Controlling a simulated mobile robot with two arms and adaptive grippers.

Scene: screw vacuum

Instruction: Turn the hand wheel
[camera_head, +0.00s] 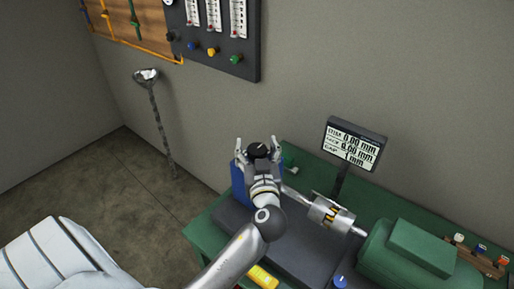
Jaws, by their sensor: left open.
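My left gripper (258,146) reaches over the green bench with its two silver fingers spread apart and pointing away from me. A small black round piece (258,151) with a pale mark shows between the fingers, above a blue block (238,184). It looks like a wheel or knob, but I cannot tell surely whether it is the hand wheel or part of the gripper. I cannot tell whether the fingers touch it. My forearm and wrist hide much of the blue block. My right gripper is not in view.
A silver cylinder (331,213) with yellow and black marks lies right of my wrist. A display (354,145) reading 0.00 mm stands behind it. A green housing (408,255) fills the right of the green bench (205,232). A gauge panel (212,40) hangs on the wall.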

